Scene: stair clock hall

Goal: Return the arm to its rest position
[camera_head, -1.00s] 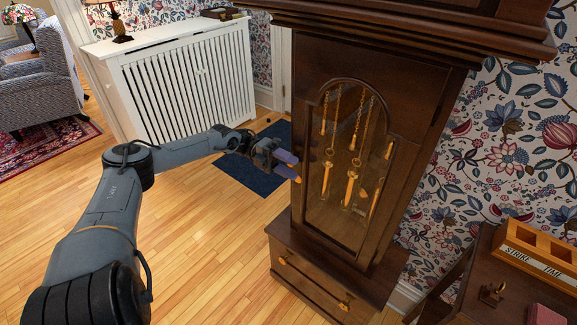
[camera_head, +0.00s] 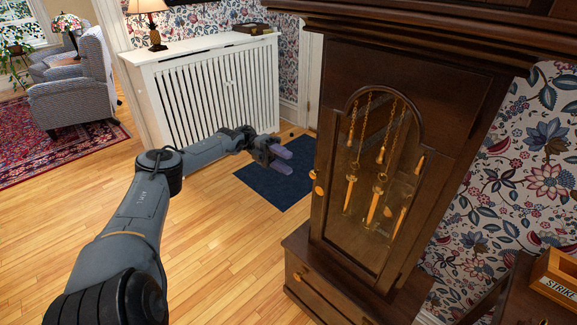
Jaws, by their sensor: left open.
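My left arm reaches in from the lower left. Its gripper (camera_head: 287,161) has purple finger pads set apart with nothing between them. It is open, in front of the dark blue mat in the picture. A tall dark wood clock (camera_head: 330,140) stands to the right of it. The clock's arched glass door (camera_head: 361,205) looks shut, with brass chains and weights showing behind the glass. A small brass knob (camera_head: 318,190) sits on the door's left edge, with a clear gap to my fingertips. My right gripper is not in view.
A white slatted radiator cover (camera_head: 215,98) with a lamp (camera_head: 153,28) stands behind my arm. The dark blue mat (camera_head: 262,192) lies on the wood floor. A wooden tray lettered "STRIKE" (camera_head: 556,276) is at the lower right.

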